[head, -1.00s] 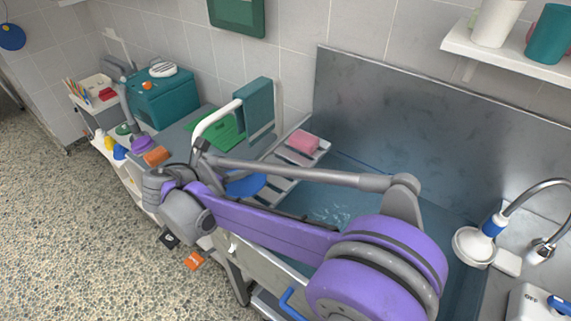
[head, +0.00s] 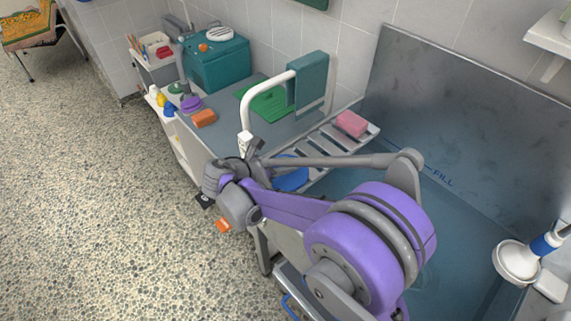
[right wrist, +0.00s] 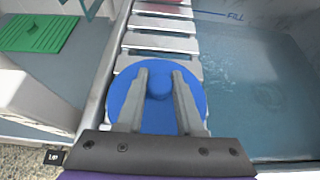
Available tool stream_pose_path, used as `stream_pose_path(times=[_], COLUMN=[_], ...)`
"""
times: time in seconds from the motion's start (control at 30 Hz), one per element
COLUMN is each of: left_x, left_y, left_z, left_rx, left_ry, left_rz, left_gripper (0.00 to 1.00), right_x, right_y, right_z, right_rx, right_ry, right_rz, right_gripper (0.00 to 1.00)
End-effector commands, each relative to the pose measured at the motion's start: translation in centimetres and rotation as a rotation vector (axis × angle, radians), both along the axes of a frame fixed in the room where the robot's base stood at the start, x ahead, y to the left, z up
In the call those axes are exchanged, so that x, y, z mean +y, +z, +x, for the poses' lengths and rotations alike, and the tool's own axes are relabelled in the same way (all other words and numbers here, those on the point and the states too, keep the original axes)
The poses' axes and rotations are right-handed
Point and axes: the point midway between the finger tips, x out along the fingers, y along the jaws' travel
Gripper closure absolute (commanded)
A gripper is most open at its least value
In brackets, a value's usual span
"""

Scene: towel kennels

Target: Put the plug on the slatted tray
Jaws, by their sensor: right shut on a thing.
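The plug (right wrist: 158,112) is a blue disc with a round knob in its middle. My right gripper (right wrist: 164,72) is shut on the knob in the right wrist view. The plug is over the near slats of the slatted tray (right wrist: 162,43); I cannot tell whether it touches them. In the head view the plug (head: 291,177) shows partly behind my purple right arm, and the fingers are hidden. The tray (head: 322,142) has pale slats and lies across the tub's left end. My left gripper is not in view.
A pink sponge (head: 351,123) lies at the tray's far end. The water-filled tub (head: 450,220) is to the right. The middle slats are clear.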

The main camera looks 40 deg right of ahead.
Motion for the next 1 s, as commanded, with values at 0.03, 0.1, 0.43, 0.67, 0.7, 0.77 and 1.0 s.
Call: stream_pose_path(times=[0.03,0.1,0.43,0.67,0.7,0.77,1.0], left_x=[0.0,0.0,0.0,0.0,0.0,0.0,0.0], left_y=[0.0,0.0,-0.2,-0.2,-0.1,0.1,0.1], left_z=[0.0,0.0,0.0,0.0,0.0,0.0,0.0], left_rx=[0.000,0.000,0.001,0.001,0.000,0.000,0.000], left_ry=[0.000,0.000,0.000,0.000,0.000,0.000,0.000], left_rz=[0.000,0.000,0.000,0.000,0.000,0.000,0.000], left_gripper=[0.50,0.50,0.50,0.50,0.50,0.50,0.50], right_x=[0.0,0.0,0.0,0.0,0.0,0.0,3.5], right_y=[0.1,0.1,-0.2,-0.2,-0.1,0.2,1.9], right_z=[0.0,0.0,0.0,0.0,0.0,0.0,-0.2], right_rx=[0.000,0.000,0.000,0.000,0.000,0.000,0.000], right_ry=[0.000,0.000,0.000,0.000,0.000,0.000,0.006], right_rz=[0.000,0.000,0.000,0.000,0.000,0.000,0.001], right_gripper=[1.00,1.00,0.34,0.34,0.34,0.34,0.34])
